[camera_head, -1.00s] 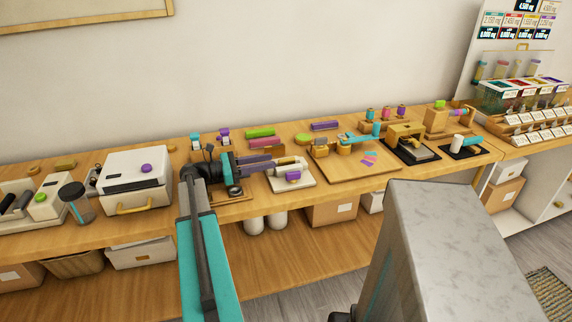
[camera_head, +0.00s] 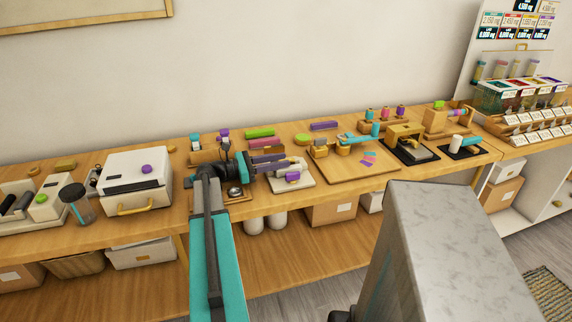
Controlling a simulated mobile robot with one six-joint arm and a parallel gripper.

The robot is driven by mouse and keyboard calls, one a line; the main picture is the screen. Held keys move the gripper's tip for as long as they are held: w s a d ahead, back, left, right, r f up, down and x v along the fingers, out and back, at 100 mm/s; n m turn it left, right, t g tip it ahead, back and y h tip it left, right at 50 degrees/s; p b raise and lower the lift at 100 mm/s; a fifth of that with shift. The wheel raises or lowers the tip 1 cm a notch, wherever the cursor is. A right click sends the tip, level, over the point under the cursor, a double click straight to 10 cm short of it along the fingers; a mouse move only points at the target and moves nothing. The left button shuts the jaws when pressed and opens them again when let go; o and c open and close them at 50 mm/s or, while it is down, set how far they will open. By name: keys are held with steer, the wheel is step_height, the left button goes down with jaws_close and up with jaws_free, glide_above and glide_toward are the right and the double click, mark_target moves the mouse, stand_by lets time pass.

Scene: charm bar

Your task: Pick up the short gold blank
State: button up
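My gripper (camera_head: 287,163) reaches in from the left over the middle of the bench, and its two dark fingers look spread apart. Its tips are at a small white device with a purple button (camera_head: 292,177). A small gold piece shows by the fingertips, but it is too small to tell whether it is the short gold blank or part of the device. I see nothing clearly held. A gold bar (camera_head: 66,164) lies at the back left of the bench, left of the white press.
A white press with a gold handle (camera_head: 136,208) stands left of my arm. Green and pink bars (camera_head: 260,132) lie behind the gripper. A wooden board (camera_head: 345,176) is to the right, with black-based tools beyond it. A dark-lidded jar (camera_head: 77,205) stands near the front left.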

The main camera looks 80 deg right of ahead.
steer(key=shift+x, duration=1.15)
steer(key=shift+c, duration=0.5)
jaws_close()
